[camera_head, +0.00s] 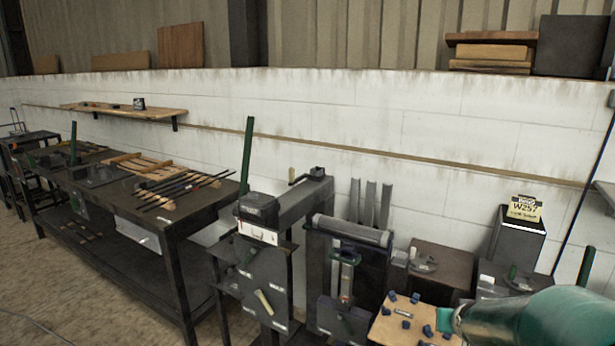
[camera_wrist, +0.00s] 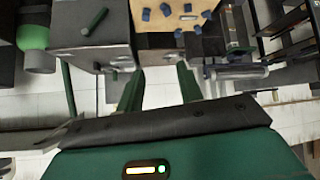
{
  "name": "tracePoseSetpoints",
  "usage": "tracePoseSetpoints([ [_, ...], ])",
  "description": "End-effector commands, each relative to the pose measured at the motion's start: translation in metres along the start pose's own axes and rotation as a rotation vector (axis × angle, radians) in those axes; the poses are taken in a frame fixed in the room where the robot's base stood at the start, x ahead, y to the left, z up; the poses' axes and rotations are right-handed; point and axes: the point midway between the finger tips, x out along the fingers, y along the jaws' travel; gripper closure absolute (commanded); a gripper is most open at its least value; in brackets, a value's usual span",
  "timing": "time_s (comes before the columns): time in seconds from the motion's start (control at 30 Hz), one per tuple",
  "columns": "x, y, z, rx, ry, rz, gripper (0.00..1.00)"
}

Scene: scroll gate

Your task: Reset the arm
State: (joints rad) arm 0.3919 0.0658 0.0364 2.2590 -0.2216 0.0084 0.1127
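In the wrist view two green fingers of my gripper (camera_wrist: 158,84) stand apart, with nothing seen held between them. In the head view a teal part of my arm (camera_head: 540,318) reaches in from the lower right corner, beside a light wooden board. Whether the gripper itself shows there I cannot tell. A dark machine with a grey roller (camera_head: 350,231) stands left of the arm, apart from it; the roller also shows in the wrist view (camera_wrist: 236,73), which looks upside down.
The wooden board (camera_head: 392,328) carries several small blue pieces, close to my arm. A dark box with a yellow W257 label (camera_head: 524,208) stands behind the arm. A long dark workbench (camera_head: 205,211) with rods stands at left. Open floor (camera_head: 70,290) lies at lower left.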

Motion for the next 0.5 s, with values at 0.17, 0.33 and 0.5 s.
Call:
tracePoseSetpoints([
  [0.17, -0.071, -0.036, 0.002, -0.039, -0.058, -0.029, 0.64],
  [0.33, -0.135, -0.063, 0.021, -0.072, -0.124, -0.07, 0.64],
  [0.5, -0.197, -0.086, 0.051, -0.109, -0.192, -0.129, 0.64],
])
